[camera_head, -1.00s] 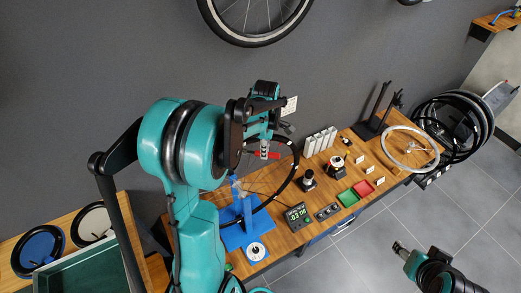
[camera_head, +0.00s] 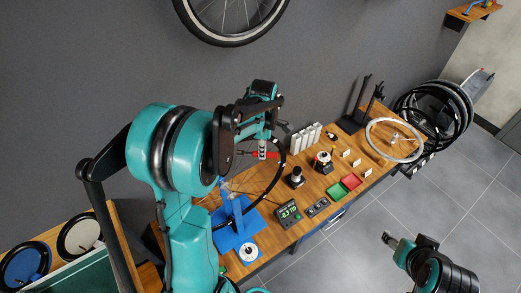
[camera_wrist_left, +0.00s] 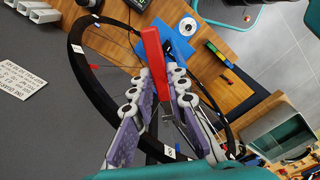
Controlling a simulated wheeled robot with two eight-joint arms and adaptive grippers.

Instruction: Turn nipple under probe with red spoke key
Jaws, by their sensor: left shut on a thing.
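My left gripper (camera_head: 262,145) is shut on the red spoke key (camera_wrist_left: 152,56). In the left wrist view its fingers (camera_wrist_left: 168,92) close around the key's lower part, and the red handle points up and away. The key (camera_head: 264,155) also shows below the gripper in the head view. A wheel with a black rim (camera_wrist_left: 83,78) stands in the blue truing stand (camera_head: 236,218), close to the key. The probe and the nipple are too small or hidden to make out, so I cannot tell whether the key touches a nipple. My right gripper (camera_head: 390,240) is over the floor at right; its fingers are unclear.
A dark digital readout (camera_head: 289,213) stands right of the stand. A card (camera_wrist_left: 22,80) is on the wall beside the gripper.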

